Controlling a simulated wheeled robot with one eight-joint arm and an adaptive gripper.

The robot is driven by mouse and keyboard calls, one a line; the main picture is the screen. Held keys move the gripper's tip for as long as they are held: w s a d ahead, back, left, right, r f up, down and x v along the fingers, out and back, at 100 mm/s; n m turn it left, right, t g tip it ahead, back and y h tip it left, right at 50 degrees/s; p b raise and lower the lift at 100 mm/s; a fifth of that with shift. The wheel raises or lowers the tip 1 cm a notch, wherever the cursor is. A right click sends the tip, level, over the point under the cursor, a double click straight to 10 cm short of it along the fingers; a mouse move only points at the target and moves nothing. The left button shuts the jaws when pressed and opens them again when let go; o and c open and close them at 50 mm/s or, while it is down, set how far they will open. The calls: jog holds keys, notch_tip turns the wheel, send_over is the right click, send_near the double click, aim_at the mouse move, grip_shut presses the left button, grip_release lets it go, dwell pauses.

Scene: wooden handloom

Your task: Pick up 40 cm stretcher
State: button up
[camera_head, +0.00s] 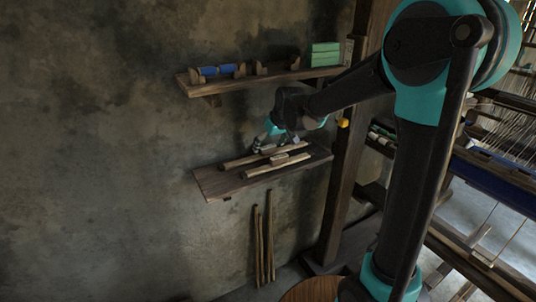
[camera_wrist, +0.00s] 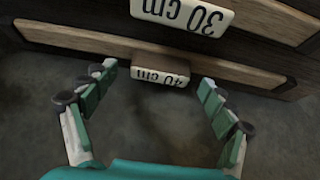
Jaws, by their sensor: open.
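The 40 cm stretcher (camera_wrist: 85,40) is a pale wooden bar running across the upper part of the wrist view. Its white label (camera_wrist: 160,78) reads "40 cm" upside down. My open gripper (camera_wrist: 158,82) has one finger on each side of that label, and nothing is held. I cannot tell how far the fingertips are from the bar. A second bar with a "30 cm" label (camera_wrist: 182,14) lies beyond it. In the head view my gripper (camera_head: 268,143) is over the lower shelf, above the pale bars; I cannot read the labels there.
The lower wall shelf (camera_head: 215,185) carries the bars. An upper shelf (camera_head: 245,84) above holds a blue roll (camera_head: 217,70) and a green stack (camera_head: 325,54). Poles (camera_head: 263,240) lean against the wall below. A wooden post (camera_head: 345,170) stands right of the shelves.

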jog(key=shift+f, duration=0.2)
jog(key=shift+c, duration=0.5)
jog(key=c, duration=1.3)
jog(key=shift+r, duration=0.1)
